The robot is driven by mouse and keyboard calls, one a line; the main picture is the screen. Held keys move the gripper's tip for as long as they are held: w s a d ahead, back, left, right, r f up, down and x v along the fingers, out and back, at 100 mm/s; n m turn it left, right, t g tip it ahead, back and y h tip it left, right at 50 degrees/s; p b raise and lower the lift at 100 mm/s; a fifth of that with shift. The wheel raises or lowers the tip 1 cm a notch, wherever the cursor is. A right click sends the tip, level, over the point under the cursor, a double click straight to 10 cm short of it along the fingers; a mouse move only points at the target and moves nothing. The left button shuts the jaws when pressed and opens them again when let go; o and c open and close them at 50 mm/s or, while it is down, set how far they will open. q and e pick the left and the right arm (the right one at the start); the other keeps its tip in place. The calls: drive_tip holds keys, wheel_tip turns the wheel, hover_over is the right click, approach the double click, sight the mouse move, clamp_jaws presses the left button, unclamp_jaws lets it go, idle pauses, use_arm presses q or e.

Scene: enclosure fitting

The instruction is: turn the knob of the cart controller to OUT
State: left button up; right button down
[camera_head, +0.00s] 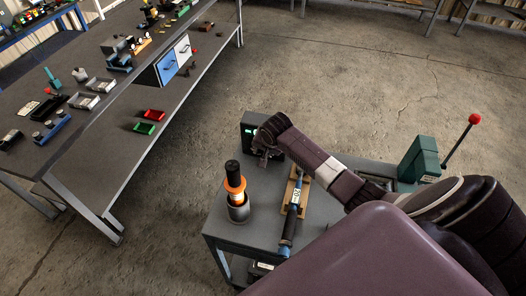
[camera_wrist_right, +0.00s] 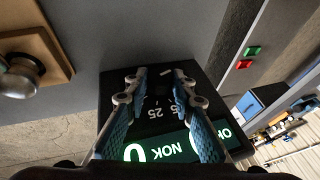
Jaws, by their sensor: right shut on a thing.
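The cart controller (camera_head: 248,128) is a dark box with a small green display, standing at the back left of the grey cart (camera_head: 222,222). In the right wrist view the controller (camera_wrist_right: 114,88) fills the middle, with white dial marks and a green display (camera_wrist_right: 160,150) reading "0 NOK", partly covered by my fingers. My right gripper (camera_head: 264,152) is at the controller's face. In the wrist view my right gripper (camera_wrist_right: 153,78) is shut on the knob, which its fingers mostly hide. I cannot read the knob's pointer. My left gripper is out of view.
A lamp-like cylinder with an orange ring (camera_head: 235,184) stands on the cart's front left. A blue-and-black tool (camera_head: 291,212) lies on a wooden holder beside it. A green box (camera_head: 420,158) with a red-knobbed lever (camera_head: 474,120) is at right. A long workbench (camera_head: 100,135) stands left.

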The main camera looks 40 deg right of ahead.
drive_tip(key=shift+h, duration=0.3)
idle(0.4)
drive_tip(key=c, duration=1.6)
unclamp_jaws()
drive_tip(key=v, duration=1.2)
drive_tip(key=shift+w+r, duration=0.1)
drive_tip(key=shift+w, duration=0.1)
